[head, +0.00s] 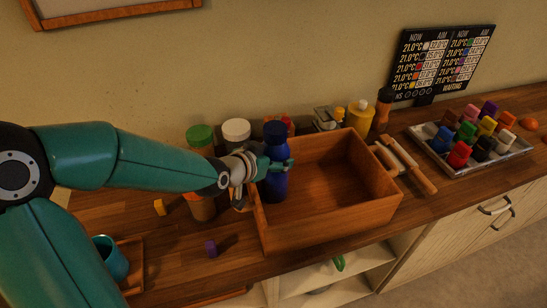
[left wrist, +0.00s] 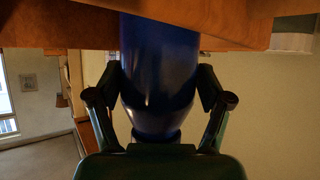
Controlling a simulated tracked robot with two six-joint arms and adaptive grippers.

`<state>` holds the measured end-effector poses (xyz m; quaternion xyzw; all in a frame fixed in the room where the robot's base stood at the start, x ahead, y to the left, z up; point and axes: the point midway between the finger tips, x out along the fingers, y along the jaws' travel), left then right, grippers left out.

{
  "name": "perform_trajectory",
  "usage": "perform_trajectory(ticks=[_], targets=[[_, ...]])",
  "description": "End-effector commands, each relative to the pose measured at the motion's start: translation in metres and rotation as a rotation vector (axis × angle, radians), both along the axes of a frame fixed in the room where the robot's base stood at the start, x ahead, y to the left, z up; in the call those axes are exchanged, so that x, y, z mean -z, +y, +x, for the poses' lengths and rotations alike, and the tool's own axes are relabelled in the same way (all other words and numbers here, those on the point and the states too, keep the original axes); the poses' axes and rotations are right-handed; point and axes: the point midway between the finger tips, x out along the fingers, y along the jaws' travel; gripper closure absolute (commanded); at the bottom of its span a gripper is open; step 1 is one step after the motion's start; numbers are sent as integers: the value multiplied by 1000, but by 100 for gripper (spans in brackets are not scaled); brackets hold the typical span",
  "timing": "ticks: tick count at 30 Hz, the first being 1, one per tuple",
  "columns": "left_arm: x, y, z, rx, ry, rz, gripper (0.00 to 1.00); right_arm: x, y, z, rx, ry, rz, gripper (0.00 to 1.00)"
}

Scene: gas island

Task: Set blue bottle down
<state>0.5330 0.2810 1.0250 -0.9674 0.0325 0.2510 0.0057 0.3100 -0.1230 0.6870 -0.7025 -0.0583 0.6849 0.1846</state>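The blue bottle (head: 275,184) is upright at the left end of the open wooden box (head: 330,226), dark cap on top. Its lower end shows against the inside of the box; I cannot tell whether its base touches the floor. My left gripper (head: 272,166) comes in from the left and is shut on the bottle's upper body. In the left wrist view the bottle (left wrist: 158,75) fills the space between the two fingers (left wrist: 160,85), with wood behind its base end at the top of the picture. My right gripper is not in view.
Green-capped (head: 199,134) and white-capped (head: 236,130) jars stand behind my left arm. A yellow bottle (head: 359,118) and rolling pin (head: 413,166) are near the box. A tray (head: 515,149) of coloured blocks is at right. The box's middle is empty.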

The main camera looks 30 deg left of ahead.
Motion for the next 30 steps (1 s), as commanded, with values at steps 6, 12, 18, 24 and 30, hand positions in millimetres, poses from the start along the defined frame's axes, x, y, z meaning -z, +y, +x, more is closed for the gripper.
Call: perform_trajectory(ticks=[6,12,18,24,30], targets=[[-1,0,0,0,-1,0,1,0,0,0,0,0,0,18],[-1,0,0,0,-1,0,1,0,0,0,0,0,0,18],[-6,1,-8,-1,-3,0,1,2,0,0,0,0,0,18],[-19,3,-32,-2,-7,2,1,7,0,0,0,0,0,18],[-37,6,-65,-3,-9,3,1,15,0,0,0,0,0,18]])
